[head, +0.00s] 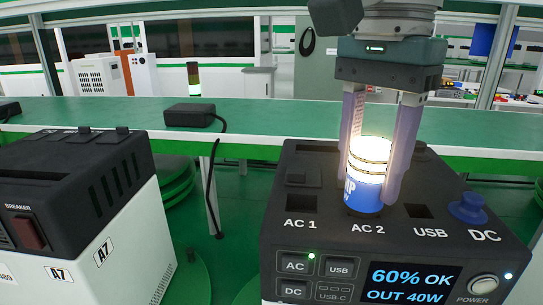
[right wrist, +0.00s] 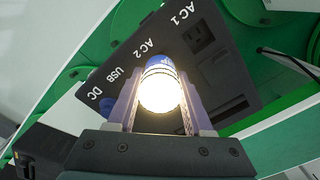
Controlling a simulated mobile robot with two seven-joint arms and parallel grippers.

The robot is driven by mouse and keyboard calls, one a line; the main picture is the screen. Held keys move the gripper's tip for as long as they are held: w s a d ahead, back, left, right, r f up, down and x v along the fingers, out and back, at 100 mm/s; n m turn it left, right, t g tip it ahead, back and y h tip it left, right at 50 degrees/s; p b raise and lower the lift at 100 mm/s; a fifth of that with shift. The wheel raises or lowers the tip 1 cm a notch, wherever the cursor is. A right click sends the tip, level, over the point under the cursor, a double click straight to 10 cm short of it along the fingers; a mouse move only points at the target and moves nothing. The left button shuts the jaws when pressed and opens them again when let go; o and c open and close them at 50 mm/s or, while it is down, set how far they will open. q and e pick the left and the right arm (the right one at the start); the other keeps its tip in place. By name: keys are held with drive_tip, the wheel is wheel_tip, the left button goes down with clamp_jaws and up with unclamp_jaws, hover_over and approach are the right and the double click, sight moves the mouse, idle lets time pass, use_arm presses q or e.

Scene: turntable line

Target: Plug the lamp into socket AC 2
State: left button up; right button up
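The lamp (head: 366,158) is a short cylinder with a blue lower body and a glowing white top. It stands upright at socket AC 2 on the black top of the power station (head: 318,158), and its lower end hides the socket. My right gripper (head: 372,182) comes down from above with a finger on each side of the lamp, shut on it. The right wrist view shows the lit lamp (right wrist: 160,92) between the fingers, beside the AC 2 label. The station's screen (head: 410,284) reads "60% OK, OUT 40W". My left gripper is out of view.
Socket AC 1 (head: 303,179) is empty, left of the lamp. The USB port (head: 418,211) and a blue DC plug (head: 468,208) are on the right. Another station (head: 80,210) stands left. A green bench (head: 265,122) with a black adapter (head: 190,115) runs behind.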

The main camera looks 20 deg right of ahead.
drive_tip(key=o, duration=0.5)
drive_tip(key=shift+o, duration=0.2)
wheel_tip(320, 180, up, 10)
drive_tip(key=p, duration=0.6)
